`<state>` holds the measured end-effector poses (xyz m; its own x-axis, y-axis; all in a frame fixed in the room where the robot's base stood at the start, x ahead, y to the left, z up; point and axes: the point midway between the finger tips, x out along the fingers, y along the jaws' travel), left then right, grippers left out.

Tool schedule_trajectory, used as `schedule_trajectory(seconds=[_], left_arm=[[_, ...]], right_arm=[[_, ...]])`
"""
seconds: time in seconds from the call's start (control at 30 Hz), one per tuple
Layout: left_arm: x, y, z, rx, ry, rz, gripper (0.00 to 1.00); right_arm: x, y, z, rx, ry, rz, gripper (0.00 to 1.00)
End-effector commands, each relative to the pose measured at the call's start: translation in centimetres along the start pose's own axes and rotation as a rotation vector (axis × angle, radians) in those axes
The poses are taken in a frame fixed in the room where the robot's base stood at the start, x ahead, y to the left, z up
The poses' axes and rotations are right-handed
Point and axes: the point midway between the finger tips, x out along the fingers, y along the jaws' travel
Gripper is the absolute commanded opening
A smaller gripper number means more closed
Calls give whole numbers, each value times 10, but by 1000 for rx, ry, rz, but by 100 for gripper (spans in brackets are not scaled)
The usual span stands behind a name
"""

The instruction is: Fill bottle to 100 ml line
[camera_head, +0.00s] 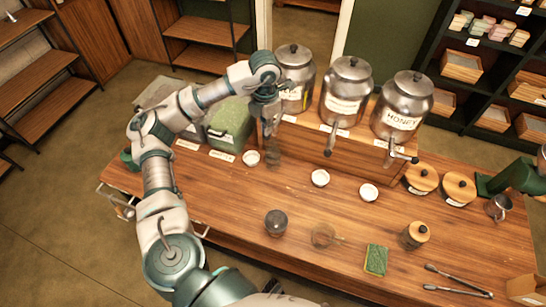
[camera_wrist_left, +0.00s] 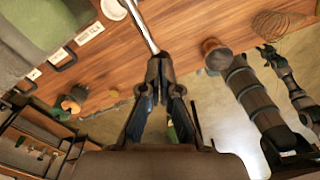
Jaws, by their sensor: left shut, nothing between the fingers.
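Three metal pump buckets stand in a row on a wooden riser: the left one (camera_head: 294,72), the middle one (camera_head: 346,92) and the right one labelled HONEY (camera_head: 403,106). My left gripper (camera_head: 270,118) is shut and empty, in front of the left bucket. In the left wrist view its closed fingertips (camera_wrist_left: 157,62) are close to a thin metal rod (camera_wrist_left: 143,25); contact is unclear. A dim glass vessel (camera_head: 273,157), perhaps the bottle, stands below the gripper; its fill line cannot be read. My right gripper (camera_wrist_left: 268,52) seems to show small in the wrist view, its jaws unclear.
Small white dishes (camera_head: 320,178) lie before the riser. A dark-topped jar (camera_head: 276,223), a glass cup (camera_head: 323,235), a green sponge (camera_head: 376,260), a wooden-lidded jar (camera_head: 416,235) and tongs (camera_head: 458,282) occupy the front. A green box (camera_head: 231,123) sits at left.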

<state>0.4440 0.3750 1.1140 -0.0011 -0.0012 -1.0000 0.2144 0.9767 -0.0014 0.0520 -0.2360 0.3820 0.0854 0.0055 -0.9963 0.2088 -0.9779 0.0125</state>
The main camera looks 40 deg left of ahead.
Motion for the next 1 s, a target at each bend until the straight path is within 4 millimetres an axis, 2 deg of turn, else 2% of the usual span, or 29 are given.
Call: schedule_trajectory(seconds=[1.0], left_arm=[[13,-1,-2,0,1,0,0]], right_arm=[[6,0,2,0,-2,0,38]])
